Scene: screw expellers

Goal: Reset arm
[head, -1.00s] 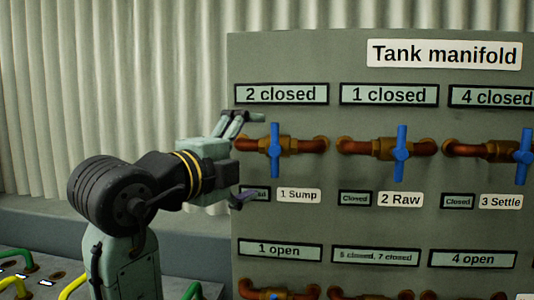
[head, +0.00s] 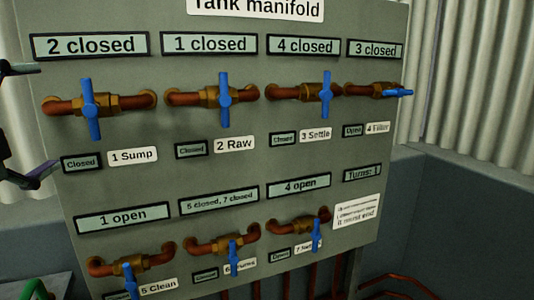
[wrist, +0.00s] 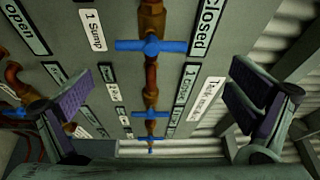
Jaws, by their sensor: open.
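My gripper (wrist: 165,110) is open and empty in the wrist view, its two fingers wide apart in front of the manifold panel. The 1 Sump valve's blue handle (wrist: 150,46) shows between and beyond the fingers, with clear space around it. In the head view only the fingertips of my gripper (head: 22,120) show at the left edge, beside the panel's left side. The rest of my arm is out of that view. The 1 Sump valve (head: 91,108) has its blue handle upright across the pipe, and its small label reads Closed.
The Tank manifold panel (head: 215,160) carries two rows of valves. The 2 Raw (head: 225,98) and 3 Settle (head: 326,95) handles stand upright; the 4 Filter handle (head: 395,92) lies along its pipe, labelled Open. A grey wall (head: 450,220) and copper pipes (head: 400,288) are at right.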

